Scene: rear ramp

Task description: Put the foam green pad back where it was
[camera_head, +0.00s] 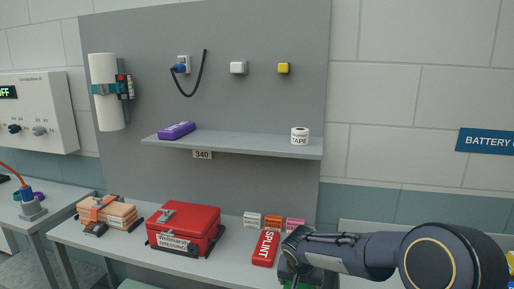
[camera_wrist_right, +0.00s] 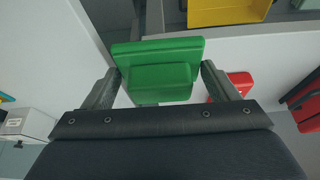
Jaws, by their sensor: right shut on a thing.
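A green foam pad (camera_wrist_right: 160,50) is between the two fingers of my right gripper (camera_wrist_right: 160,84) in the right wrist view. The fingers press on it from the left and right sides. In the head view my right gripper (camera_head: 292,275) is at the bottom edge, right of the red splint pack, with only a sliver of green showing below it. The head view hides most of the pad and the fingertips. My left gripper is not in view.
A grey shelf (camera_head: 230,146) holds a purple pad (camera_head: 177,130) and a tape roll (camera_head: 300,135), with clear room between them.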

